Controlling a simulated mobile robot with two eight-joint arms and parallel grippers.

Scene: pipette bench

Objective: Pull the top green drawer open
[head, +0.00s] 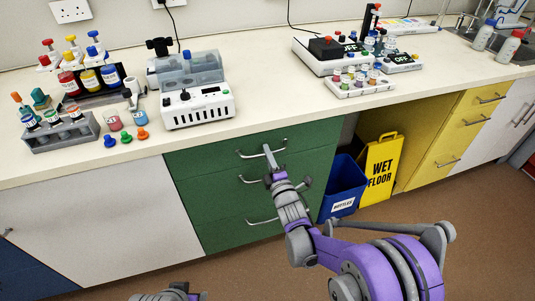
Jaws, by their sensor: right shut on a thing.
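The top green drawer (205,157) is the uppermost of a stack of green drawers under the counter. Its front looks flush with the fronts below, with no gap I can make out. Its silver bar handle (247,154) runs across the front. My right gripper (268,149) is at the middle of this handle, shut on it, and its fingers hide part of the bar. Only a part of my left arm's end (172,294) shows at the bottom edge; its fingers cannot be made out.
Lower green drawers with handles (262,221) sit beneath. A blue bin (342,187) and yellow wet-floor sign (383,165) stand to the right. Bottle racks, a white device (198,106) and coloured caps stand on the counter (262,95). Floor in front is open.

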